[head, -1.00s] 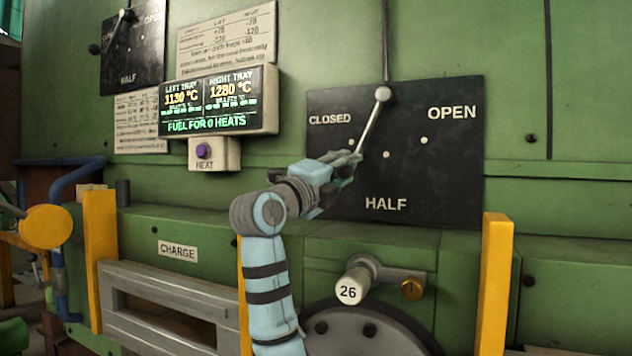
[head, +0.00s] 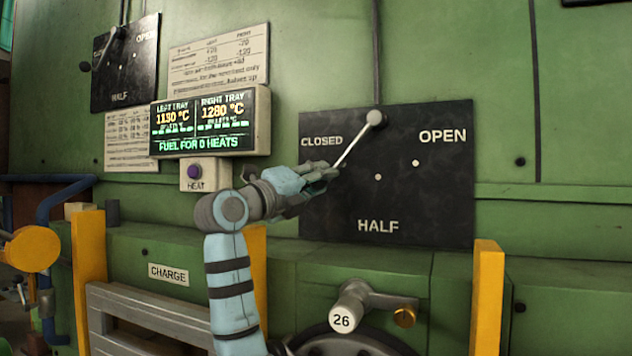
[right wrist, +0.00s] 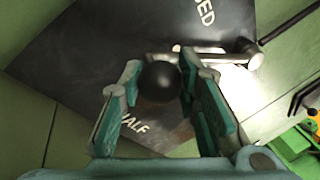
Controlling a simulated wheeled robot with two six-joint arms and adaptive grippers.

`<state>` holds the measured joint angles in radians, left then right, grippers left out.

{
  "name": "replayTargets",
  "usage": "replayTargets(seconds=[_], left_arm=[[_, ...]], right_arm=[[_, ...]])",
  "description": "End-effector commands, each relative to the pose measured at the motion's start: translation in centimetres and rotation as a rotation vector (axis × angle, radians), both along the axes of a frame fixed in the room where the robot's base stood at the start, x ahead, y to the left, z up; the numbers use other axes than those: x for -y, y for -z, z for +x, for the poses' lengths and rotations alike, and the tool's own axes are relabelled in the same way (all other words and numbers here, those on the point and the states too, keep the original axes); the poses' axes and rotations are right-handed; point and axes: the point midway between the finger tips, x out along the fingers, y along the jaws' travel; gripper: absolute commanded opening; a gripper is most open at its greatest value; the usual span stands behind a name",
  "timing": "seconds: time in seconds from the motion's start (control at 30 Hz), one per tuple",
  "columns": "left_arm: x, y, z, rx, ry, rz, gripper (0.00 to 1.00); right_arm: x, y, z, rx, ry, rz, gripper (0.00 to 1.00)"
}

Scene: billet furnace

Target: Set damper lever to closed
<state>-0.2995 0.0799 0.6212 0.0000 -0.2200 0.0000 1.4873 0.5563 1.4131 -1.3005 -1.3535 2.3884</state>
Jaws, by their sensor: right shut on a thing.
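The damper lever (head: 354,145) is a pale rod on a round pivot on a black plate (head: 440,205) marked CLOSED, HALF and OPEN. It points down and left from the pivot, its free end just below the CLOSED label (head: 321,141). My right gripper (head: 325,174) is at that free end and hides it in the head view. In the right wrist view a black ball knob (right wrist: 160,82) sits between the two fingers of my right gripper (right wrist: 158,95), which is shut on it. The rod (right wrist: 215,57) runs from there to the pivot. My left gripper is not in view.
A display box (head: 262,120) and a HEAT button (head: 194,172) are left of my right gripper. A smaller lever plate (head: 140,80) is at upper left. Yellow posts (head: 488,300) and a crank numbered 26 (head: 345,310) stand below.

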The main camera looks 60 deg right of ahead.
Motion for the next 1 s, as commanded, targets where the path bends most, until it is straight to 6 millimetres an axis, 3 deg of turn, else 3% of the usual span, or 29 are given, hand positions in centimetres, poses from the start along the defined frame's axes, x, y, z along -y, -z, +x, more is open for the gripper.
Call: replayTargets(seconds=[0.03,0.13,0.5,0.57,0.9,1.0], left_arm=[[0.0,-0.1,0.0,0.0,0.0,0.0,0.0],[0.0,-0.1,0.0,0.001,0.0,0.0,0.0],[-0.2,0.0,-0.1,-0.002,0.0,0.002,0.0],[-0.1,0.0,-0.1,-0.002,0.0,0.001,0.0],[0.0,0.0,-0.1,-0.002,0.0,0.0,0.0],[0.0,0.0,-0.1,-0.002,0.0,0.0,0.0]], right_arm=[[0.0,-0.3,0.0,-0.001,-0.002,-0.008,0.34],[0.0,-0.3,0.0,-0.001,-0.002,-0.007,0.5],[-0.6,0.0,0.2,-0.002,-0.002,-0.005,0.51],[-1.4,0.1,0.4,-0.002,-0.003,-0.005,0.51],[-9.8,1.9,2.5,-0.002,-0.005,-0.004,0.51],[-11.0,2.1,2.8,-0.003,-0.003,-0.004,0.51]])
